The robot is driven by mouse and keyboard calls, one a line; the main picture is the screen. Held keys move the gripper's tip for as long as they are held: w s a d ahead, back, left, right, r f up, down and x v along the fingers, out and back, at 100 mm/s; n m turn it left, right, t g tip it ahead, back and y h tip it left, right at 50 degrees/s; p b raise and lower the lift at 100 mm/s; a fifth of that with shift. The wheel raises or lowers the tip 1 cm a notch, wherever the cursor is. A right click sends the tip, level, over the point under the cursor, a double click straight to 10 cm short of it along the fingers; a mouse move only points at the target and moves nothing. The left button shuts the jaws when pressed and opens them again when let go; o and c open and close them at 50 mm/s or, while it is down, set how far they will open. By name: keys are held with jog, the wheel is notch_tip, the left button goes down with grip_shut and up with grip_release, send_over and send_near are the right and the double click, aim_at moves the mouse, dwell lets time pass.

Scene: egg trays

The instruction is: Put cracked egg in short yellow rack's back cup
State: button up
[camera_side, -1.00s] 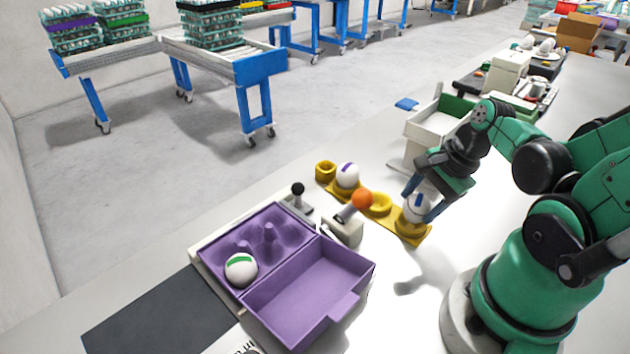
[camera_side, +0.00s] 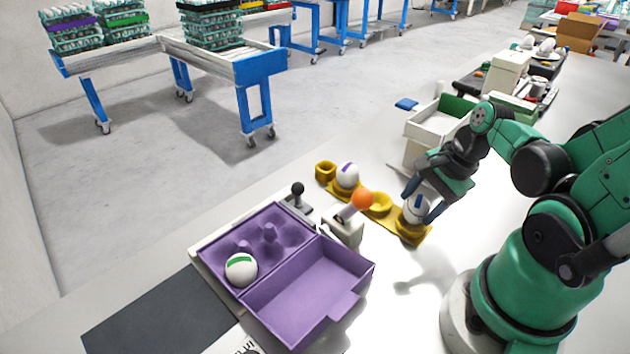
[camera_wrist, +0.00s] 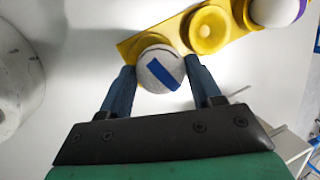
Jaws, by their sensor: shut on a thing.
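An egg with a blue stripe (camera_side: 417,208) sits upright at the near end cup of the yellow rack (camera_side: 424,235). It also shows in the wrist view (camera_wrist: 161,70), with a faint dark line near its top that may be a crack. My gripper (camera_side: 418,205) is shut on this egg, one finger on each side. The rack's middle cup (camera_side: 379,203) is empty. A white egg with a purple stripe (camera_side: 347,174) stands in the cup beyond it.
A purple carton (camera_side: 312,290) lies open at the front, holding an egg with a green stripe (camera_side: 241,270). An orange-knobbed lever (camera_side: 362,199) and a black-knobbed lever (camera_side: 298,189) stand beside the rack. A cream bin (camera_side: 424,140) is behind my gripper.

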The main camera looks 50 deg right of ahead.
jog(key=shift+f, duration=0.45)
dwell(0.3)
jog(key=o, duration=0.8)
jog(key=shift+s, duration=0.1)
jog(key=shift+r, duration=0.15)
jog(key=shift+r, duration=1.7)
notch_tip(320, 180, up, 4)
jog(key=shift+f, duration=0.1)
jog(key=shift+w+a+r, duration=2)
jog(key=shift+w+a, duration=0.8)
jog(key=shift+w+a+r, duration=1.95)
jog(key=shift+w+a, duration=0.8)
jog(key=shift+w+a+r, duration=2)
jog(key=shift+w+a, duration=0.8)
